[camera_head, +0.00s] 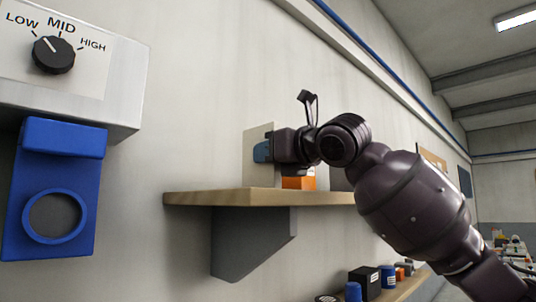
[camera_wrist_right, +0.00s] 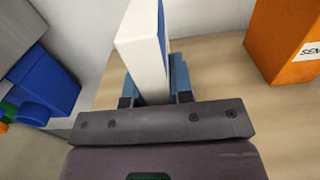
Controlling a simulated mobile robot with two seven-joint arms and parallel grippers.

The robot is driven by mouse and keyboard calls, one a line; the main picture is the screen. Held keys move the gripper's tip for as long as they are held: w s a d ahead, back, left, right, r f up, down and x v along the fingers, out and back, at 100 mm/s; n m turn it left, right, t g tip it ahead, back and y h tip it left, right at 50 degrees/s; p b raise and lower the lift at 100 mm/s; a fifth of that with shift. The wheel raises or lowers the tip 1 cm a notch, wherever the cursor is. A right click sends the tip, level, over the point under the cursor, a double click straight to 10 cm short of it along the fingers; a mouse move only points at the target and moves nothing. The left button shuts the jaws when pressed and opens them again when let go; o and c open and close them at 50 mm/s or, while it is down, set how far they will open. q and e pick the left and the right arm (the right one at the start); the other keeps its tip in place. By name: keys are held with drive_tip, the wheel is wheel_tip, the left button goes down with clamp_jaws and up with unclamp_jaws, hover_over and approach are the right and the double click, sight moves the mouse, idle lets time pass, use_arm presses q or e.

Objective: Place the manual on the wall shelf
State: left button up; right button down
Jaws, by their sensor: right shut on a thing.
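The manual (camera_head: 259,134) is a thin cream book, upright above the left part of the wooden wall shelf (camera_head: 205,197). Its lower edge is at or very close to the shelf top; I cannot tell whether it touches. In the wrist view the manual (camera_wrist_right: 140,50) shows a cream side and a blue edge. My right gripper (camera_head: 263,152) is shut on it, and its blue fingers (camera_wrist_right: 158,82) sit on either side. The shelf surface (camera_wrist_right: 215,70) spreads behind and beside it in the wrist view. My left gripper is not in view.
An orange box (camera_head: 298,183) stands on the shelf right of the manual; it also shows in the wrist view (camera_wrist_right: 280,40). A dial panel (camera_head: 75,60) and a blue holder (camera_head: 55,190) are on the wall at left. Small boxes (camera_head: 364,280) sit lower down.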

drive_tip(key=shift+f, duration=0.15)
drive_tip(key=c, duration=1)
unclamp_jaws()
drive_tip(key=shift+s+d, duration=0.2)
use_arm(q)
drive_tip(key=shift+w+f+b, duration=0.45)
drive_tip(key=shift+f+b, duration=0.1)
drive_tip(key=shift+b, duration=0.7)
use_arm(e)
drive_tip(key=v, duration=1.1)
drive_tip(key=shift+d, duration=0.15)
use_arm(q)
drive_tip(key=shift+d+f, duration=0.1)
use_arm(e)
drive_tip(key=shift+s, duration=0.15)
